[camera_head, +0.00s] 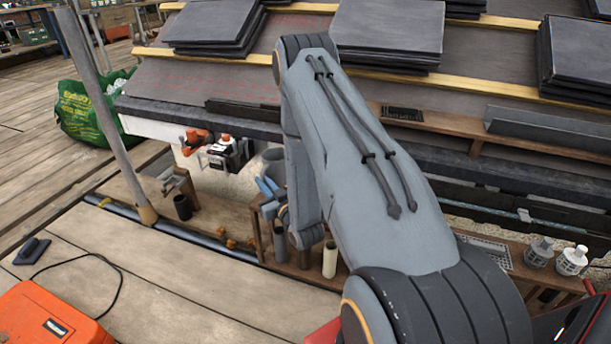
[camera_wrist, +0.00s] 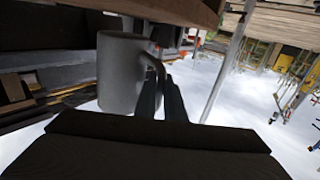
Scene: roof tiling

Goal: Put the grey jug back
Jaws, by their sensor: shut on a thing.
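The grey jug (camera_wrist: 121,75) fills the upper left middle of the wrist view, with its handle on the right side. My gripper (camera_wrist: 164,95) has its dark fingers at the handle and is shut on it. Part of the jug's far side is hidden. In the head view my arm covers the middle, and I cannot make out the gripper clearly. A grey rounded shape beside the arm there may be the jug, but I cannot tell.
A low wooden shelf below the eaves carries a dark cup (camera_head: 183,207), a cream cylinder (camera_head: 330,260) and a white vented pot (camera_head: 572,260). An upright pole (camera_head: 105,120) stands at left. An orange case (camera_head: 50,318) lies on the boards. Slate stacks (camera_head: 388,30) lie on the roof.

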